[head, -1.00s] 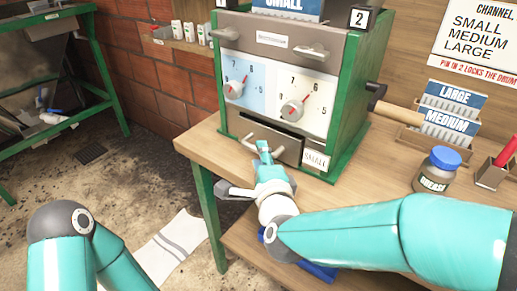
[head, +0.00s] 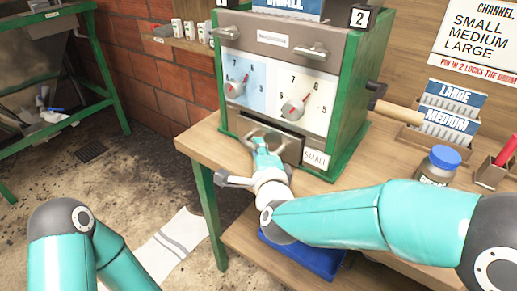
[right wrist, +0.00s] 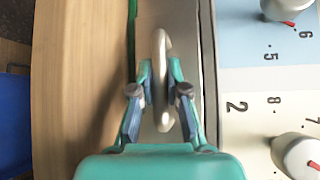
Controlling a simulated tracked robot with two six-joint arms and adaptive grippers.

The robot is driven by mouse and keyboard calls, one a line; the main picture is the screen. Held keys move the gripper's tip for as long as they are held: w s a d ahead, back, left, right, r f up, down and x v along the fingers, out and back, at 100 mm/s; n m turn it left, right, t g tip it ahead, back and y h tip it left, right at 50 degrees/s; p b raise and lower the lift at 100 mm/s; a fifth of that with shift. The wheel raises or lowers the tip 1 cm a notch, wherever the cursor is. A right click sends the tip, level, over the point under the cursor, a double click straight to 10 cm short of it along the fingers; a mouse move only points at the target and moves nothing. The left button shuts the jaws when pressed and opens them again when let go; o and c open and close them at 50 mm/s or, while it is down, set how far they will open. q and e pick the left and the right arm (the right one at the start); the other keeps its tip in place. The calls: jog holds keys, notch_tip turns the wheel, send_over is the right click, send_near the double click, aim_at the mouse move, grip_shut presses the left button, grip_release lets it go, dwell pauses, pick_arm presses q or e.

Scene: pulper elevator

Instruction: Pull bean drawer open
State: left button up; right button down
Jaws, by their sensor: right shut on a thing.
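The bean drawer (head: 291,147) is a dark grey front low in the green-framed machine, under the two dial panels. A dark gap shows along its top; I cannot tell how far it stands out. Its metal bar handle (right wrist: 161,78) is between the fingers of my right gripper (right wrist: 159,92) in the right wrist view. My right gripper (head: 262,146) is shut on this handle, reaching up from below in the head view. The gripper hides part of the handle and drawer front. My left arm shows at the lower left, but its gripper is out of view.
The machine stands on a wooden table (head: 205,143) with green legs. A blue-lidded jar (head: 440,166) stands at right, partly behind my right arm. A blue bin (head: 303,257) is below.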

jog(key=shift+f, duration=0.1)
jog(key=shift+s+a, duration=0.2)
jog(key=s+a+b, duration=0.1)
jog(key=s, duration=0.1)
jog(key=s+a, duration=0.2)
jog(key=s+a+b, duration=0.1)
jog(key=s, duration=0.1)
jog(key=shift+s+a+b, duration=0.25)
jog(key=shift+a+b, duration=0.05)
jog(key=c, duration=1.2)
grip_release()
jog(key=shift+o, duration=0.2)
jog(key=f+v, duration=0.1)
jog(key=v, duration=0.6)
jog(key=shift+s+r, duration=0.2)
jog(key=shift+r, duration=0.3)
